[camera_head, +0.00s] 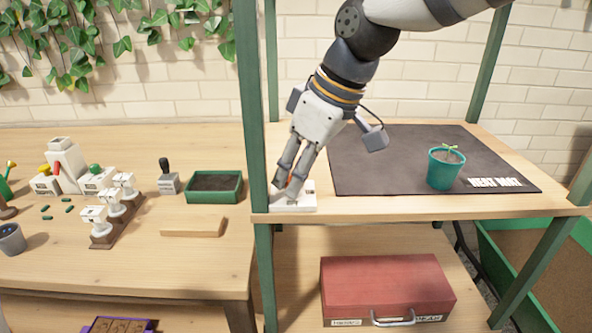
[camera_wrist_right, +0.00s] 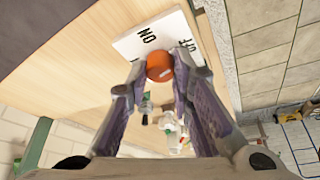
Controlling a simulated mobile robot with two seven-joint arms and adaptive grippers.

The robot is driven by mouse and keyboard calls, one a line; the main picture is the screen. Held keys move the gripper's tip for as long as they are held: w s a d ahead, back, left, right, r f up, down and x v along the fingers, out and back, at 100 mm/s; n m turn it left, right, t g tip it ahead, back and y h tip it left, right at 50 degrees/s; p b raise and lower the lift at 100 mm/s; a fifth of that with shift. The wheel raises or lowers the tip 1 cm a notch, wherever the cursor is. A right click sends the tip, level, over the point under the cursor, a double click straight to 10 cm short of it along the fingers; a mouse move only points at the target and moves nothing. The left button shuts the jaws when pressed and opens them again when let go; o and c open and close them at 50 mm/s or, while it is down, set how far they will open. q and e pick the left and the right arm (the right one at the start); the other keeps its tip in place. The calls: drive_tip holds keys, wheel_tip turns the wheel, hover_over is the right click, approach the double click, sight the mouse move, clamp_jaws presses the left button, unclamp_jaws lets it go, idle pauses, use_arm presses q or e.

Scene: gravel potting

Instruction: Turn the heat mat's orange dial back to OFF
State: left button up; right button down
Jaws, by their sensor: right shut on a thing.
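The orange dial (camera_wrist_right: 160,67) sits on a white control box (camera_wrist_right: 155,35) printed ON and OFF in the right wrist view. My right gripper (camera_wrist_right: 162,74) is shut on the dial, one finger on each side. I cannot tell which label the dial points to. In the head view the white box (camera_head: 300,203) lies at the shelf's front left corner, and my right gripper (camera_head: 286,188) reaches down onto it, hiding most of the dial. The black heat mat (camera_head: 380,170) lies flat on the shelf to the right. My left gripper is not in view.
A teal pot (camera_head: 441,174) with a seedling stands on the mat. A green post (camera_head: 250,90) rises just left of the box. A green tray (camera_head: 214,194) and a wooden block (camera_head: 193,228) are on the left table. A red case (camera_head: 385,285) lies below.

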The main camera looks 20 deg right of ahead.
drive_tip(key=shift+m+t+h, duration=0.3)
drive_tip(key=shift+m+h, duration=0.2)
drive_tip(key=shift+m, duration=1)
drive_tip(key=c, duration=1.4)
unclamp_jaws()
drive_tip(key=shift+r, duration=0.1)
drive_tip(key=v, duration=0.7)
drive_tip(key=shift+s+r, duration=0.25)
drive_tip(key=shift+r, duration=0.05)
